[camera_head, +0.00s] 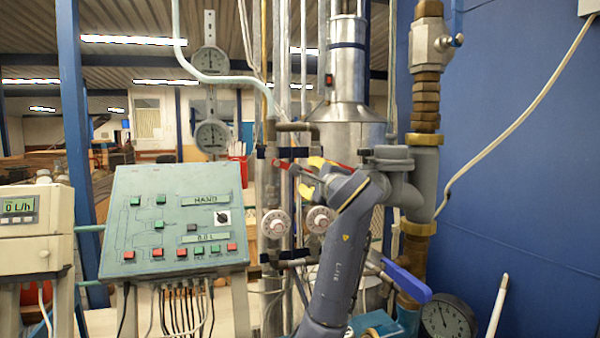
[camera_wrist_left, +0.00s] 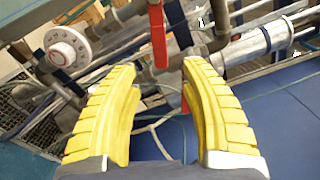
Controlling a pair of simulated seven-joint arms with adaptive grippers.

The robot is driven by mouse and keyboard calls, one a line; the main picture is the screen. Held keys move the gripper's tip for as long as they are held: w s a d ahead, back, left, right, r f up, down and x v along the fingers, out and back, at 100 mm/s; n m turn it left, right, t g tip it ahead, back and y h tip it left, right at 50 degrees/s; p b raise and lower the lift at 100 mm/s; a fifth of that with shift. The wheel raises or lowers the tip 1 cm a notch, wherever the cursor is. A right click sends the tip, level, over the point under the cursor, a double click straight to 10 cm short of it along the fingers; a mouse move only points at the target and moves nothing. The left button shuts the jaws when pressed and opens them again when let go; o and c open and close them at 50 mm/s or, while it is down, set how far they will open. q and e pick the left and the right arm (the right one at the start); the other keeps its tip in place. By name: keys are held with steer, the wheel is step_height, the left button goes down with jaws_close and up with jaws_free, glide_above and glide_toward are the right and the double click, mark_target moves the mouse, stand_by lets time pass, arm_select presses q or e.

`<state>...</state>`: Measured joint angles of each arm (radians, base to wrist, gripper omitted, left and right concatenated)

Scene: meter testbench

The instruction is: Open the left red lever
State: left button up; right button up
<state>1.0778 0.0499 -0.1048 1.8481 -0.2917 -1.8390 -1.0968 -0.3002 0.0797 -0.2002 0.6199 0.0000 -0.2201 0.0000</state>
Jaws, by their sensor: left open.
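A red lever (camera_head: 281,163) shows in the head view on the pipework, just left of my left gripper (camera_head: 308,178). A second red piece (camera_head: 342,167) shows to the right, partly behind the gripper. In the left wrist view, a red lever (camera_wrist_left: 157,36) hangs from the top, its lower end in the gap between the yellow fingertips of my left gripper (camera_wrist_left: 158,68). The fingers are open and apart from each other; contact with the lever cannot be told. Another bit of red (camera_wrist_left: 185,102) is mostly hidden by the right-hand finger. My right gripper is out of view.
Two white round dials (camera_head: 276,224) (camera_head: 320,219) sit below the levers. A green control panel (camera_head: 180,215) stands at left. A blue-handled valve (camera_head: 405,280) and a thick pipe (camera_head: 421,190) are at right, before a blue wall (camera_head: 525,180).

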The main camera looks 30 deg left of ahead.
arm_select(q)
steer(key=x, duration=1)
steer(key=shift+w+a, duration=0.25)
jaws_close()
